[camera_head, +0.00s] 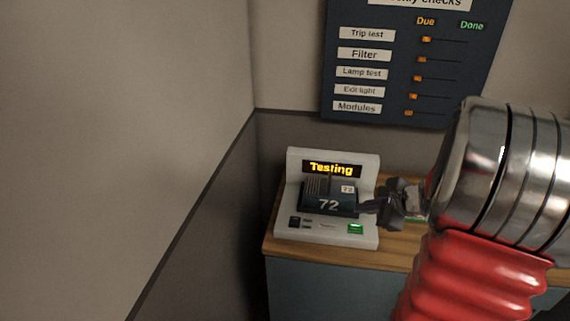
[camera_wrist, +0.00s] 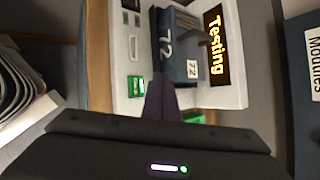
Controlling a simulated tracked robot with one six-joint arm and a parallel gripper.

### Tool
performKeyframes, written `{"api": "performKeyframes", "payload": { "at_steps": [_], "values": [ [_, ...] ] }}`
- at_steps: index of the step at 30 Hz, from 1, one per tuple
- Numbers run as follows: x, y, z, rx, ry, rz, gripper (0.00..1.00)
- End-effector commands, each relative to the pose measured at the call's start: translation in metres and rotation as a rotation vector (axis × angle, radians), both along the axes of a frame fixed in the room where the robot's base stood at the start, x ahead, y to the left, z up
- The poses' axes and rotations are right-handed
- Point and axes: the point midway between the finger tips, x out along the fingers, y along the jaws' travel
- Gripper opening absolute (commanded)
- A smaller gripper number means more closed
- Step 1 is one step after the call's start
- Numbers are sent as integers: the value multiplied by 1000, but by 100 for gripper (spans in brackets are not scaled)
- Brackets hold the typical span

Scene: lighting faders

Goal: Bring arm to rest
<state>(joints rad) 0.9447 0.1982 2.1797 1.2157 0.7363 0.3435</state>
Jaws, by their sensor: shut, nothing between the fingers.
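My gripper (camera_head: 368,206) is shut and empty at the right side of a dark module marked 72 (camera_head: 327,203). The module sits in a pale tester (camera_head: 365,168) whose amber display (camera_head: 331,169) reads "Testing". In the wrist view my gripper's dark fingers (camera_wrist: 160,98) point at the near side of the module (camera_wrist: 178,50); I cannot tell whether they touch it. A lit green button (camera_head: 355,229) is at the tester's front right. My red and metal arm comes in from the right and hides part of the bench.
The tester stands on a wooden-topped bench (camera_head: 290,250) in the wall corner. A dark checks board (camera_head: 400,65) with several labelled orange sliders hangs above. The wall at left is bare. In the wrist view, striped curved objects (camera_wrist: 18,85) lie at the left edge.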

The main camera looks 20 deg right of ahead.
Motion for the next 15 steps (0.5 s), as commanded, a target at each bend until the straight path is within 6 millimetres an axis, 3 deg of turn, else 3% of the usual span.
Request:
{"api": "performKeyframes", "payload": {
  "at_steps": [8,15],
  "values": [
    [-3,4,-3,-31,10,54,0],
    [-34,33,-22,-121,101,269,0]
  ]
}}
